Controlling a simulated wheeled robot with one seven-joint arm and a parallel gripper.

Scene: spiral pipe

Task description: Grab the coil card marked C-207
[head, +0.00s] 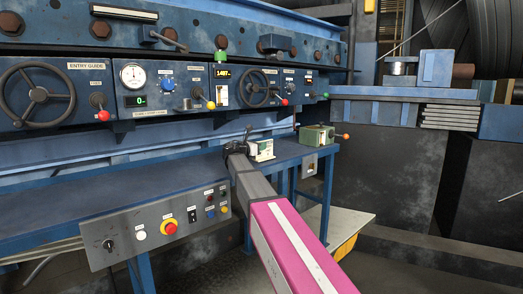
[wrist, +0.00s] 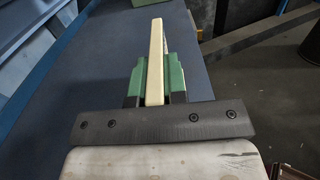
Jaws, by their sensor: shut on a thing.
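A cream card (wrist: 155,62) stands upright, edge-on, between two green side pieces (wrist: 175,78) in the wrist view. No marking on it can be read, so I cannot tell if it is C-207. In the head view a small green and cream holder (head: 262,149) sits on the blue bench, right beside my gripper (head: 242,143). In the wrist view my gripper (wrist: 155,99) is at the near end of the card and shut on it.
The blue bench (head: 130,187) is mostly clear to the left. A second green box (head: 315,136) with an orange-knobbed lever stands to the right. A control panel with valves, levers and gauges (head: 135,92) rises behind. A button box (head: 155,228) hangs at the bench front.

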